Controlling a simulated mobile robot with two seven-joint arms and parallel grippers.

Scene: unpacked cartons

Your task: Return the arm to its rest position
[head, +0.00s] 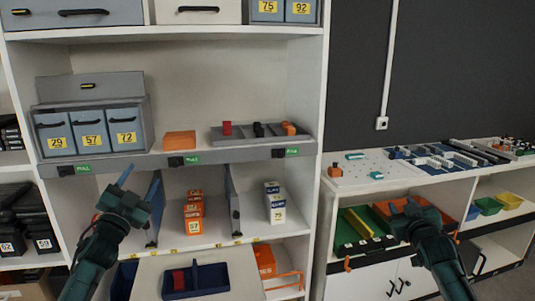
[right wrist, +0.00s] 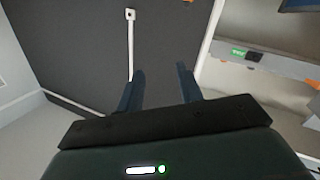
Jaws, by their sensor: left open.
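My left gripper (head: 138,182) is raised in front of the shelf unit at the left of the head view. Its jaws are open, and I see nothing held. My right gripper (head: 404,206) is raised in front of the low cabinet at the right of the head view. In the right wrist view its two fingers (right wrist: 160,82) stand apart with nothing between them, against the dark wall. Both arms come up from the bottom edge of the head view, apart from each other.
The shelf unit (head: 307,130) holds numbered bins, an orange box (head: 179,141), a grey tray (head: 221,139) and small cartons (head: 194,212). A blue caddy (head: 208,287) stands low in front. The cabinet top (head: 340,171) carries small parts. Open space lies between my arms.

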